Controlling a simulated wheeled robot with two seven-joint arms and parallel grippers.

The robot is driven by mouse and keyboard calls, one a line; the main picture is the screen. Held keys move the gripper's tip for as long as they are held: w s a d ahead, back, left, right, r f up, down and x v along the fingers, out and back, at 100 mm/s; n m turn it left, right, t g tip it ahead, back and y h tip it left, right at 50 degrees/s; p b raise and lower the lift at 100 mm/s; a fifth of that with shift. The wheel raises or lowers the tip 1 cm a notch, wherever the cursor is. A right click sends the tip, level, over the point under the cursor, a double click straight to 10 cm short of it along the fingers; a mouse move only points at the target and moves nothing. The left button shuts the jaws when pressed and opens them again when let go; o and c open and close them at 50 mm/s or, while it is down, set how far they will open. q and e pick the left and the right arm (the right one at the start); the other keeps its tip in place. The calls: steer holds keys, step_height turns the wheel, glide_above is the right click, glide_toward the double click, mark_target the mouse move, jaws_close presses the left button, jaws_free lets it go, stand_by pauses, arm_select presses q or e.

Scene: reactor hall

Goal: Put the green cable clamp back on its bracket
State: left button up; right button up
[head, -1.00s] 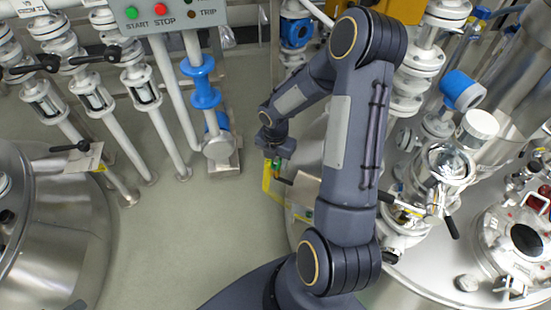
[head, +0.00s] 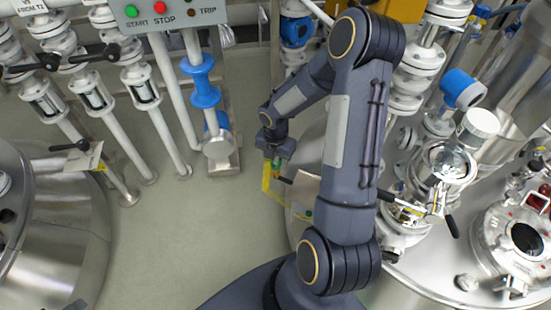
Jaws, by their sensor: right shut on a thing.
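My right gripper (head: 275,157) is in the middle of the head view, small and pointing down at the end of my dark arm. It is shut on the green cable clamp (head: 277,162), of which only a small green part shows below the fingers. A yellow bar-like frame (head: 266,178) is right beside the clamp. I cannot tell whether the clamp touches it, or whether this frame is the bracket. My left gripper is not in view.
A steel plate (head: 303,188) and a dark handle lie just right of the gripper, partly behind my arm. A steel vessel (head: 420,285) with valves fills the right. Another vessel (head: 60,225) stands at left. Pipes and a START/STOP panel (head: 165,12) line the back. The floor (head: 190,225) between is clear.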

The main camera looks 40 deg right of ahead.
steer(key=shift+f, duration=0.25)
steer(key=o, duration=0.8)
steer(key=shift+o, duration=0.2)
steer(key=shift+r, duration=0.1)
step_height(320, 180, up, 7)
steer(key=shift+f+p, duration=0.1)
steer(key=shift+p, duration=0.75)
steer(key=shift+r, duration=0.5)
